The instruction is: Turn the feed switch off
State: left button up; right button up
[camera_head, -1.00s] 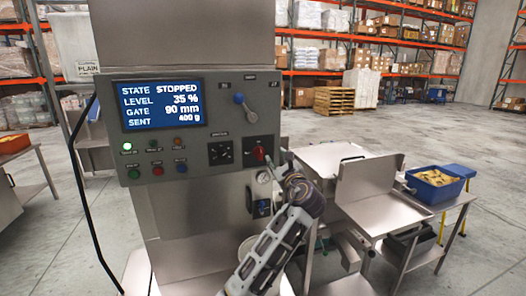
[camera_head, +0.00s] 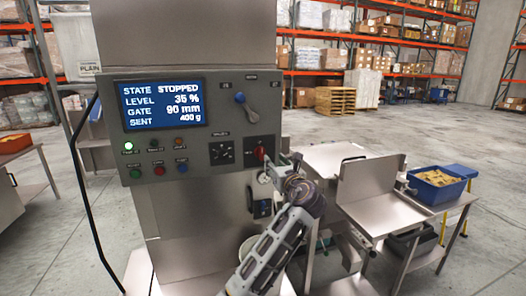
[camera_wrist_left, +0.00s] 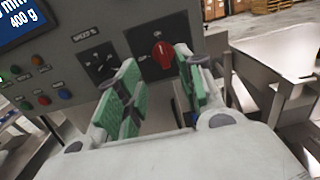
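The grey control panel (camera_head: 205,125) carries a red rotary knob (camera_head: 259,153) on a black plate at its lower right. The small labels are unreadable, so I cannot tell which is the feed switch. My left gripper (camera_head: 281,162) is just right of the red knob in the head view, partly edge-on. In the left wrist view its green-padded fingers (camera_wrist_left: 157,62) are apart and empty. The red knob (camera_wrist_left: 163,53) shows beyond and between them, with no contact visible. My right gripper is not in view.
The screen (camera_head: 161,105) reads STOPPED, level 35 %, gate 90 mm, sent 400 g. A black selector (camera_head: 222,151) and coloured buttons lie left of the knob. A small gauge hangs below. A steel bench with a blue crate (camera_head: 437,190) stands right.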

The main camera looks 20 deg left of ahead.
aim_at(262, 149)
pick_arm(q)
jog(key=shift+w+a, duration=0.1)
jog(key=shift+p+x, duration=1.1)
jog(key=shift+x, duration=5.65)
grip_shut()
